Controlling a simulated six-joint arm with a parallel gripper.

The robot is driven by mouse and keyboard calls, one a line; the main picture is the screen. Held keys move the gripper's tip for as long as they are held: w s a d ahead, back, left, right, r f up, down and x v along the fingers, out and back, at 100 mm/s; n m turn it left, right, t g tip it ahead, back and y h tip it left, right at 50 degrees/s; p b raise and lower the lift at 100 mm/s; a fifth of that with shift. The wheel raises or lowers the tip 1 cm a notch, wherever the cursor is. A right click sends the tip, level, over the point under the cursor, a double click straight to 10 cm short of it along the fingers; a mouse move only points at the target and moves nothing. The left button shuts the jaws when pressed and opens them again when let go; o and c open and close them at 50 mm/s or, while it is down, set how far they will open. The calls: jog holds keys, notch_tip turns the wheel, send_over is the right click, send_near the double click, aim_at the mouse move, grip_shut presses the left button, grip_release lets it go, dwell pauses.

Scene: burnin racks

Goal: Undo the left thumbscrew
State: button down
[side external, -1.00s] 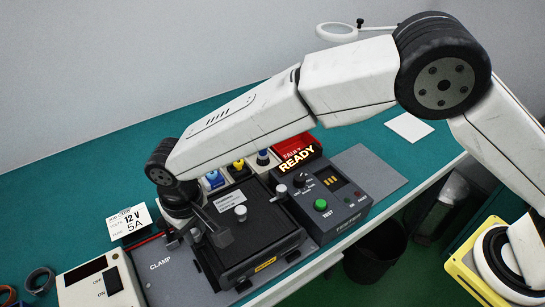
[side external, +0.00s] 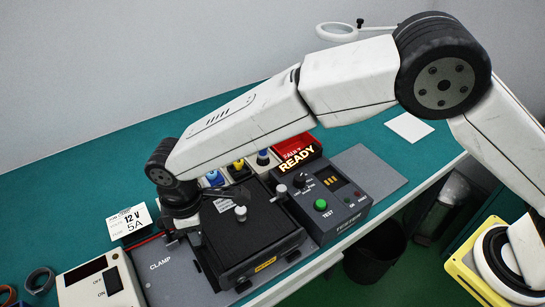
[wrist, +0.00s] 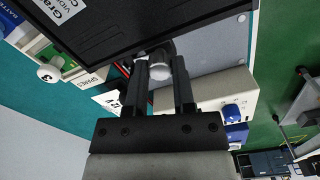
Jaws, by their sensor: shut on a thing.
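The left thumbscrew (wrist: 159,70), a pale round knob beside the edge of the black fixture, sits between the fingertips of my gripper (wrist: 161,76) in the wrist view. The gripper is shut on it. In the side view my gripper (side external: 192,238) points down at the left edge of the black fixture (side external: 260,232) and hides the thumbscrew. Another pale knob (side external: 240,211) stands on top of the fixture, and a similar one (side external: 281,189) is at its right edge. I cannot tell whether the held screw is loose.
The tester (side external: 325,200) with a green button stands right of the fixture. A beige power supply (side external: 98,283) and a 12 V card (side external: 128,221) are at left.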

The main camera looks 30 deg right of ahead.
jog(key=shift+n, duration=0.5)
jog(key=shift+r, duration=0.1)
jog(key=shift+c, duration=2.2)
grip_release()
jog(key=shift+r, duration=3.85)
jog(key=shift+w+d, duration=0.1)
